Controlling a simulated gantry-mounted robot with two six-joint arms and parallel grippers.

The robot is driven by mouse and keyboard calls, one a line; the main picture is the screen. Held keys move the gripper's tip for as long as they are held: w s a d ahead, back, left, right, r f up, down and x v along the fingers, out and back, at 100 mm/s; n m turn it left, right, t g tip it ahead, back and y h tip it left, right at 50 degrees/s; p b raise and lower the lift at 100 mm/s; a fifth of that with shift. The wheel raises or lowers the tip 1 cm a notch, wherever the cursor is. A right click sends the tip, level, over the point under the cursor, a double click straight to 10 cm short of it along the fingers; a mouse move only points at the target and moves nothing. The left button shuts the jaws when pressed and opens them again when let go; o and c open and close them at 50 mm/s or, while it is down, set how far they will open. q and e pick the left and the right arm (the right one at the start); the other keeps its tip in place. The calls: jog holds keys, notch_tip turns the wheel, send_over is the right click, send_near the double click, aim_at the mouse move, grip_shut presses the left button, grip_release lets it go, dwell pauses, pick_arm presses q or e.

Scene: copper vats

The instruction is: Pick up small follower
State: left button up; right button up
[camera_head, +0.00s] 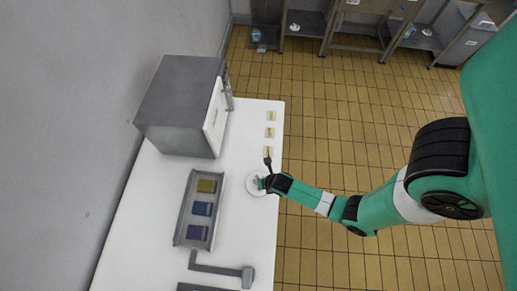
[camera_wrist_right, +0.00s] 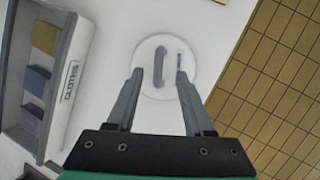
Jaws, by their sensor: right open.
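The small follower (camera_wrist_right: 159,62) is a white round disc with a grey upright handle, lying flat on the white table. It also shows in the head view (camera_head: 253,190), partly covered by my right gripper (camera_head: 263,183). In the right wrist view my right gripper (camera_wrist_right: 160,77) is open and points at the disc, with its two fingertips on either side of the handle. No contact between the fingers and the handle can be made out. My left gripper is not in view.
A grey tray (camera_head: 179,236) with yellow, blue and purple blocks lies left of the follower. A grey box-shaped machine (camera_head: 178,105) stands behind. Small tan squares (camera_head: 270,132) lie along the table's right edge. A grey angled bar (camera_head: 213,269) lies at the front. The table (camera_head: 150,205) is bare left of the tray.

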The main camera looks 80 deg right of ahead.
jog(key=b+x, duration=0.1)
jog(key=x, duration=0.2)
jog(key=shift+w+f, duration=0.2)
jog(key=shift+f, duration=0.2)
grip_shut()
dwell(1.0)
